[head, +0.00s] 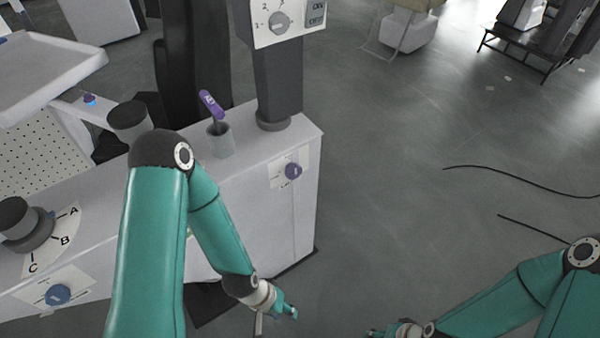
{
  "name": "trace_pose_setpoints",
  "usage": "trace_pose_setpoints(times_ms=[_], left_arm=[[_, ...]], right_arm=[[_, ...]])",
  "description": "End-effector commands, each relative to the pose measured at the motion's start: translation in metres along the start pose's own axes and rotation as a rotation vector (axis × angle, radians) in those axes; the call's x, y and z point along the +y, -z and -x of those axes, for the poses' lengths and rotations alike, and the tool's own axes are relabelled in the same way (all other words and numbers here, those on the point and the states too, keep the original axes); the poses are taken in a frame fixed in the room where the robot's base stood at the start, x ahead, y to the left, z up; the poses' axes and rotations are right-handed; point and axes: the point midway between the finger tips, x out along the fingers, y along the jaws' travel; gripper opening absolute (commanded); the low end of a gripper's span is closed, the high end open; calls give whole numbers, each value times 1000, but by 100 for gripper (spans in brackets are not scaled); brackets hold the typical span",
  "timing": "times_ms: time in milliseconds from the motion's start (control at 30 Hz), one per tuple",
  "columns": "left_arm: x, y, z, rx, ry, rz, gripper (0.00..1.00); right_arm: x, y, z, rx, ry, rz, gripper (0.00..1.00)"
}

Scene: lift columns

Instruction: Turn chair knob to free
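Several knobs show in the head view, and I cannot tell from their labels which is the chair knob. A purple knob (293,171) sits on a white label plate at the right of the cabinet front. A blue knob (57,295) sits on a similar plate at the lower left. A dark dial (27,228) is beside the letters A, B and C. My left gripper (284,310) is low in front of the cabinet, below the purple knob and apart from it. My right gripper (385,332) is at the bottom edge, partly cut off. The finger opening of both is unclear.
The white cabinet (255,215) carries a grey post with a control panel (262,28) and a cup holding a purple-handled item (211,103). A white tray (45,62) is at the upper left. Dark cables (520,180) lie on the open floor at right.

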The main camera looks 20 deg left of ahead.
Motion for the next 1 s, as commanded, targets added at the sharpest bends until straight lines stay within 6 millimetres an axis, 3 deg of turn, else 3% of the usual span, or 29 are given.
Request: trace_pose_setpoints(times_ms=[33, 167, 267, 367, 500, 633, 800, 1000], left_arm=[[-1, 0, -2, 0, 0, 0, 40], [-6, 0, -16, 0, 0, 1, 40], [-14, 0, -39, 0, 0, 1, 40], [-26, 0, -71, 0, 0, 1, 40], [-45, 1, -124, 0, 0, 1, 40], [-62, 1, -171, 0, 0, 1, 40], [-79, 1, -217, 0, 0, 1, 40], [-88, 2, -242, 0, 0, 0, 40]], right_arm=[[0, 2, -1, 5, 1, 4, 57], [-2, 20, -13, 59, 12, 44, 78], [-20, 50, -33, 154, 38, 118, 79], [-38, 96, -49, 300, 82, 234, 79], [-84, 166, -57, 559, 177, 444, 79], [-140, 209, -44, 797, 293, 651, 79], [-207, 225, -12, 1039, 444, 877, 79], [-250, 217, 18, 1184, 556, 1029, 79]])
